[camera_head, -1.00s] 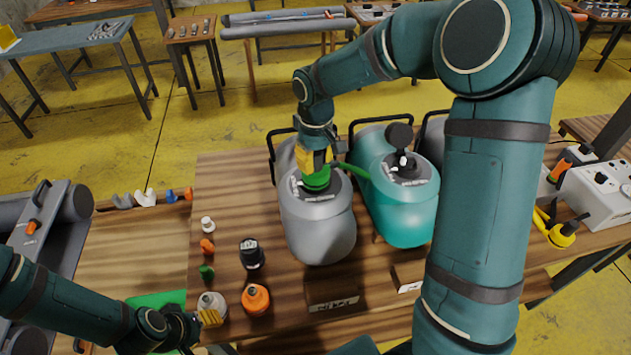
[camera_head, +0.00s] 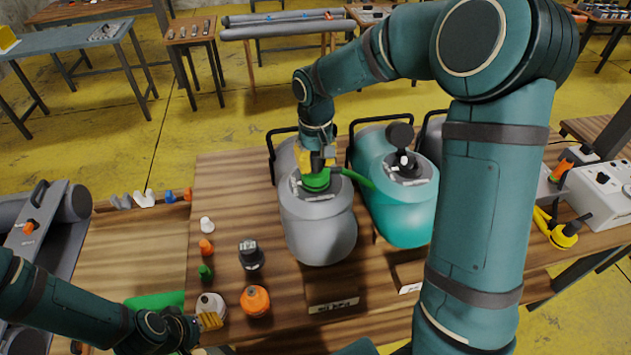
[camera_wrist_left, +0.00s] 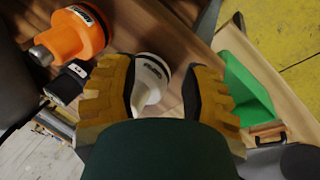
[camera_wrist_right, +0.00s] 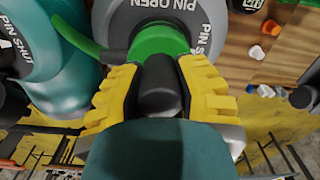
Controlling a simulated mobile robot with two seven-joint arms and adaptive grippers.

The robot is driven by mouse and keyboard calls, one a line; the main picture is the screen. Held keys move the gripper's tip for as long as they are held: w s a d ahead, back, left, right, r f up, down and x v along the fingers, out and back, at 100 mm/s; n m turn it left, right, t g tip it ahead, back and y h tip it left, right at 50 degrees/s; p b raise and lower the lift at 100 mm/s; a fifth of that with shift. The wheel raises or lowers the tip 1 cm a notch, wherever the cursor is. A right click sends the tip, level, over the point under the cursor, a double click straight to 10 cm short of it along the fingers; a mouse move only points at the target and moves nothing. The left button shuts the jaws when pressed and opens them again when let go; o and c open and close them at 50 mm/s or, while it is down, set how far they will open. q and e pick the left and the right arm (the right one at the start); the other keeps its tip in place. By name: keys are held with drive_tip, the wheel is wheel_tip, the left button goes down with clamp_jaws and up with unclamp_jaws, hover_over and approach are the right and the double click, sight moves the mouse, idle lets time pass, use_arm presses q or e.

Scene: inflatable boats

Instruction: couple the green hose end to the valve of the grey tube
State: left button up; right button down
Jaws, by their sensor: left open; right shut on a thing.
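The grey tube (camera_head: 322,235) lies on the wooden table with its valve plate facing up. The green hose end (camera_head: 316,181) sits at the valve on the grey tube, and a green hose runs from it to the right. My right gripper (camera_head: 317,160) is shut on the green hose end from above. In the right wrist view the yellow fingers (camera_wrist_right: 158,90) grip its dark upper part, and the green collar (camera_wrist_right: 158,42) covers the valve, so whether it is seated cannot be seen. My left gripper (camera_head: 204,320) is open near a white cap piece (camera_wrist_left: 150,80), low at the left.
A teal tube (camera_head: 400,215) stands close to the right of the grey one. An orange fitting (camera_head: 255,300), a black fitting (camera_head: 251,254) and small caps stand to the left. A grey pump-like box (camera_head: 605,190) and a yellow fitting (camera_head: 563,236) are at the right.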

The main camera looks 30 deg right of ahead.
drive_tip(key=shift+m, duration=0.4)
drive_tip(key=m, duration=0.4)
drive_tip(key=m, duration=0.4)
drive_tip(key=c, duration=0.7)
unclamp_jaws()
